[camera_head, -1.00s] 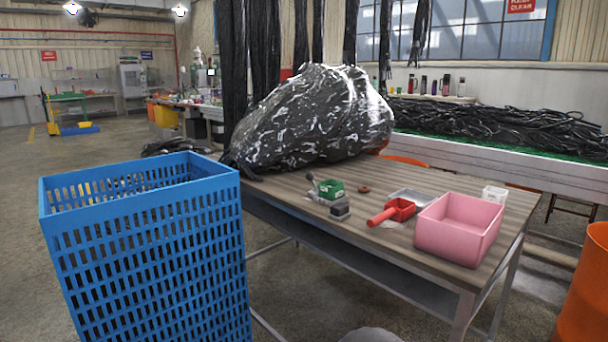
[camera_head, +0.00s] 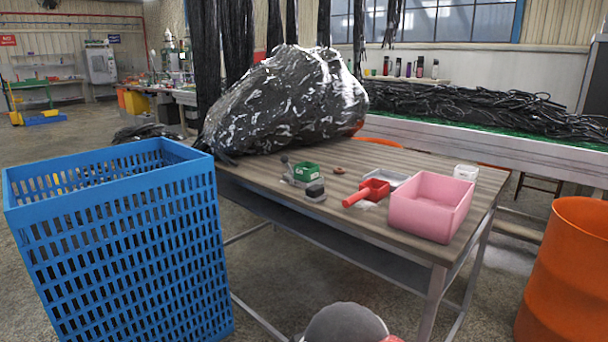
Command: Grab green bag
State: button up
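No clearly green bag shows. A large shiny black plastic bag (camera_head: 285,100) lies on the back left of the wooden table (camera_head: 370,165), filled and lumpy. The only small green item on the table is a green box-like piece (camera_head: 306,173) with a white mark, in front of the black bag, beside a small grey device with a lever. My gripper is not in view. A rounded grey part with a bit of red at the bottom edge seems to be part of my arm.
A tall blue plastic crate (camera_head: 120,240) stands left of the table. A pink bin (camera_head: 432,205), a red scoop (camera_head: 368,192) and a white cup (camera_head: 466,172) are on the table's right half. An orange barrel (camera_head: 570,270) stands at right. Black hoses hang behind.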

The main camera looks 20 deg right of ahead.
aim_at(299, 174)
jog(key=i+j+z, duration=0.1)
jog(key=i+j, duration=0.5)
jog(key=i, duration=0.2)
